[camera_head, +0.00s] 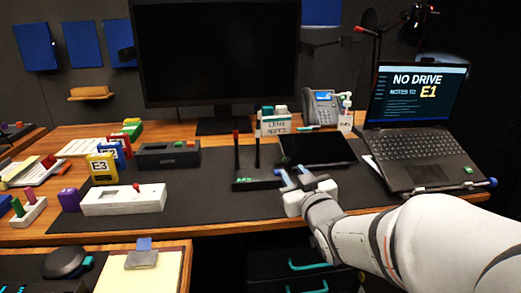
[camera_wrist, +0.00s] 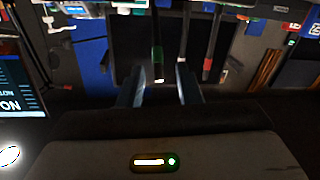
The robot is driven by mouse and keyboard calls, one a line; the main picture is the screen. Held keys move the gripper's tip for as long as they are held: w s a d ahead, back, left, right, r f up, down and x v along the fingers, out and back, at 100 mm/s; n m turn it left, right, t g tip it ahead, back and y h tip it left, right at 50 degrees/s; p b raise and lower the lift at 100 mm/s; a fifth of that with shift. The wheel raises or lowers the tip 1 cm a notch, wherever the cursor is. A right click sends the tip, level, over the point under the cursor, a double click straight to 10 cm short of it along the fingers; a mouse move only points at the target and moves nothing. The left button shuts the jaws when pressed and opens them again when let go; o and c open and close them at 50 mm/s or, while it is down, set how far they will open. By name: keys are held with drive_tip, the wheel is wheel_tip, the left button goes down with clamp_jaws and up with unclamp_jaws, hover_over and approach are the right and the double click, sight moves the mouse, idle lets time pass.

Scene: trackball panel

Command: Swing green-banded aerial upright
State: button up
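In the wrist view, the green-banded aerial (camera_wrist: 158,57) is a dark rod with a green band and a pale tip. It shows in the gap between the fingers of my gripper (camera_wrist: 160,90), which stand apart on either side of it. I cannot judge its tilt or any contact. A red-banded aerial (camera_wrist: 208,64) is just right of the fingers. In the head view, my gripper (camera_head: 294,179) is at the right end of the black aerial box (camera_head: 255,184). Two aerials stand upright there, one red-tipped (camera_head: 237,150). The green-banded one is not clearly visible beside my gripper.
A dark tablet (camera_head: 317,149) lies behind my gripper, and a laptop (camera_head: 425,143) stands to the right. A white box (camera_head: 123,199) and a dark-grey box (camera_head: 167,155) are at the left. The mat left of the aerial box is clear.

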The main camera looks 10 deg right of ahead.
sight(285, 161)
drive_tip(key=w+p, duration=0.1)
drive_tip(key=p, duration=0.3)
drive_tip(key=w+p, duration=0.2)
drive_tip(key=p, duration=0.2)
drive_tip(key=w+p, duration=0.1)
drive_tip(key=p, duration=0.4)
drive_tip(key=shift+w+a+r, duration=0.15)
drive_tip(key=shift+w+r, duration=0.15)
drive_tip(key=shift+r, duration=0.05)
drive_tip(key=p, duration=0.4)
drive_tip(key=shift+w+f, duration=0.15)
drive_tip(key=shift+w, duration=0.05)
drive_tip(key=shift+w+a+f+p, duration=0.1)
drive_tip(key=shift+w+a+p, duration=0.05)
drive_tip(key=shift+w, duration=0.5)
drive_tip(key=shift+w+a+f+p, duration=0.1)
drive_tip(key=shift+w+p, duration=0.05)
drive_tip(key=shift+w, duration=0.5)
clamp_jaws()
